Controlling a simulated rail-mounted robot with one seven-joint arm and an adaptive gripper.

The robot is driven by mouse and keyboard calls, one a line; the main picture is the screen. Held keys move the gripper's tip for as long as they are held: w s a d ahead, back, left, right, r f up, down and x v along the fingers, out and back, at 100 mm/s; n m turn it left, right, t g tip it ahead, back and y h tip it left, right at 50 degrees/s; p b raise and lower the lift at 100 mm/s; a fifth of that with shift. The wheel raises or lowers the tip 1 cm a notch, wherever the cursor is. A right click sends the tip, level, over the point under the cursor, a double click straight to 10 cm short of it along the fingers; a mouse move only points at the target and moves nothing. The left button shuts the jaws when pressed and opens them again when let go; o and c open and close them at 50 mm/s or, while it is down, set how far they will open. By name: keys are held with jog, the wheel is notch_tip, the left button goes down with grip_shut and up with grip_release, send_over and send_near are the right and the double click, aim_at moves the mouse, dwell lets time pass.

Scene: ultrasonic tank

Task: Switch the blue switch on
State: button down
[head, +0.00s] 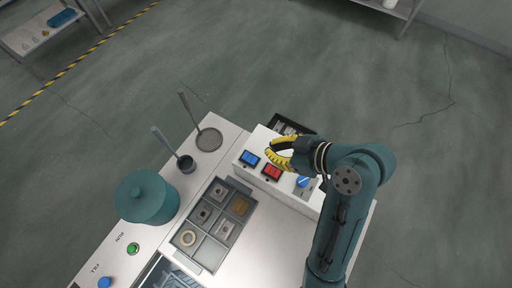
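My gripper (269,153), with yellow ridged fingers, is just right of the blue switch and above the red one in the picture. It appears apart from the blue switch, but its height over the box is hard to judge. The fingers overlap in this view, so their opening is unclear. I see nothing held. The blue switch's on or off position is too small to read.
A blue knob (303,181) is on the box's right, near my arm. A grey compartment tray (215,250) with small parts lies in front. A teal pot (147,197), a green button (133,249) and two handled tools stand left. A dark tray (285,124) is behind the box.

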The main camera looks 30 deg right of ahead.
send_over(249, 155)
jog(key=f, duration=0.5)
jog(key=shift+s+d+f+b, duration=0.1)
jog(key=shift+s+f+b, duration=0.1)
jog(key=shift+s+b, duration=0.15)
jog(key=f, duration=0.2)
jog(key=w+f, duration=0.1)
jog(key=f, duration=0.1)
jog(key=shift+a+f, duration=0.2)
jog(key=shift+d, duration=0.1)
